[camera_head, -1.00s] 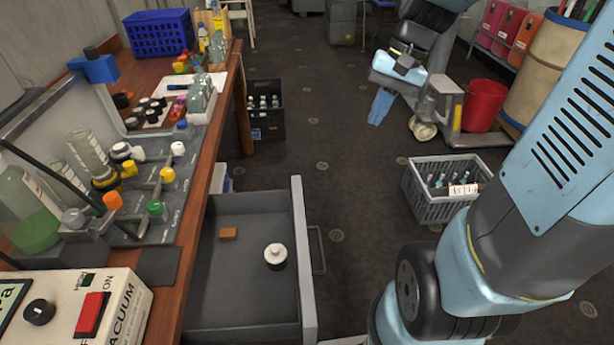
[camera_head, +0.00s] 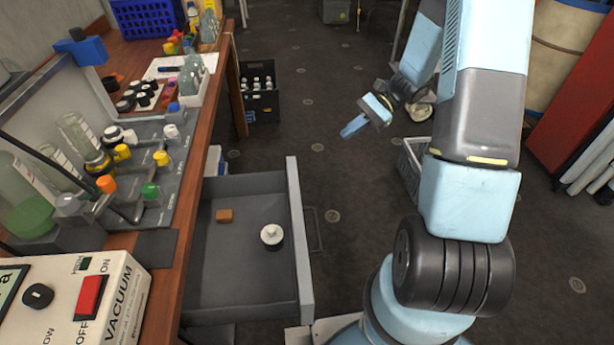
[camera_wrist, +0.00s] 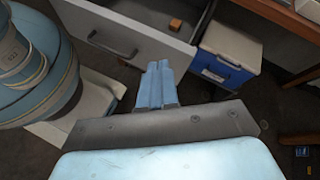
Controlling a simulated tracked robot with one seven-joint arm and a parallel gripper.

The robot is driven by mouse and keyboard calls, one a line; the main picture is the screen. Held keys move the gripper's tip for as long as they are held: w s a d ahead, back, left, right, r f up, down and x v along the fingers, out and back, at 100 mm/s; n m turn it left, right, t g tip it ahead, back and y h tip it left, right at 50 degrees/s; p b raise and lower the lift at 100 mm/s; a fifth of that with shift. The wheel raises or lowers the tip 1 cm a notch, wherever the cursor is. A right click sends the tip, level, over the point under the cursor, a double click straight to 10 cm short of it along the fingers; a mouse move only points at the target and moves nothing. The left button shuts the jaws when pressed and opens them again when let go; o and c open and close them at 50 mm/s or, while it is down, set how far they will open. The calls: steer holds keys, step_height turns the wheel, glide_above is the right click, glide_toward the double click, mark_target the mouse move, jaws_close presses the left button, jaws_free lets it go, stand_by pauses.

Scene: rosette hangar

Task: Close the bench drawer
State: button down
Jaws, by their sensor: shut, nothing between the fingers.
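The bench drawer (camera_head: 292,240) is grey and stands open, pulled out to the right from under the wooden bench. Inside it lie a small orange-brown block (camera_head: 224,215) and a round black-and-white knob-like piece (camera_head: 271,236). In the wrist view the drawer front (camera_wrist: 140,37) with its bar handle (camera_wrist: 112,46) shows near the top, ahead of the fingers. My gripper (camera_wrist: 158,66) is shut and empty, its light-blue fingers together and pointing toward the drawer front. I cannot tell whether they touch it. In the head view my gripper (camera_head: 352,127) is out over the floor, right of the drawer.
The wooden bench (camera_head: 205,135) carries bottles, caps and a vacuum unit (camera_head: 75,300). A grey crate (camera_head: 408,170) stands partly hidden behind my arm. A black crate (camera_head: 258,98) sits by the bench leg. A white-and-blue box (camera_wrist: 226,55) stands beside the drawer. Floor right of the drawer is partly open.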

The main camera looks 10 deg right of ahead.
step_height(320, 180, down, 19)
steer(key=w+d+m+t+y, duration=0.2)
steer(key=m+t+y, duration=0.35)
steer(key=m, duration=0.25)
steer(key=a, duration=1.4)
steer(key=shift+w+g, duration=0.35)
steer(key=shift+f+y, duration=0.1)
steer(key=shift+y, duration=0.15)
